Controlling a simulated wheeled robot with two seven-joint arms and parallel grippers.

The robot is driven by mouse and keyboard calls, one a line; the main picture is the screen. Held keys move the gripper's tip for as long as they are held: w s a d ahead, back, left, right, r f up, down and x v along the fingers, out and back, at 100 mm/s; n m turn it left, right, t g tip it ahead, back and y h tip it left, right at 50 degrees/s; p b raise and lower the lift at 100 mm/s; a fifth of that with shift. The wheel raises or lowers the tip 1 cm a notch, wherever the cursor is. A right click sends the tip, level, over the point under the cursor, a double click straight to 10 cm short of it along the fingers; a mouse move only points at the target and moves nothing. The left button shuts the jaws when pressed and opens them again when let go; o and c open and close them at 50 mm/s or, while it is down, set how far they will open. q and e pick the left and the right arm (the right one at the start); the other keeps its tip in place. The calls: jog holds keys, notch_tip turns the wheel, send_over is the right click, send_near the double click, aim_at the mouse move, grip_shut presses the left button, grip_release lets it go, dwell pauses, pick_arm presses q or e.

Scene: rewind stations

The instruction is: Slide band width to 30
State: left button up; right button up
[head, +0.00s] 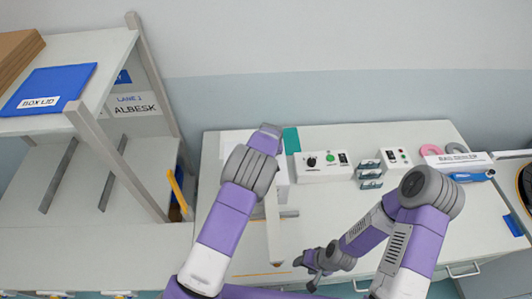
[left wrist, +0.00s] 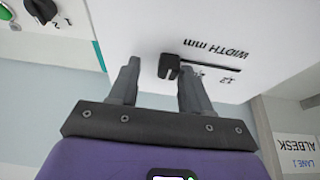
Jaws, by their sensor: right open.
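In the left wrist view, which is upside down, a black slider knob (left wrist: 169,66) sits in a slot on a white panel (left wrist: 125,25) marked "WIDTH mm". Its slot runs to the right past small scale marks; a number near the right end looks like 12. My left gripper (left wrist: 158,68) is open, its fingers apart with the knob showing between them; I cannot tell whether either touches it. In the head view my left arm hides the slider and left gripper. My right gripper (head: 311,273) is open and empty over the front of the table.
A control box (head: 323,166) with a black dial and green button stands on the table, with a second box (head: 397,157) to its right. A bag sealer (head: 458,160) and pink ring (head: 430,150) are at the right. A shelf (head: 75,45) stands left.

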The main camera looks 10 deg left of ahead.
pick_arm(q)
jog(key=shift+a, duration=0.15)
jog(key=shift+r, duration=0.15)
pick_arm(e)
jog(key=shift+f+b, duration=0.45)
jog(key=shift+f, duration=0.05)
pick_arm(q)
jog(key=v, duration=0.7)
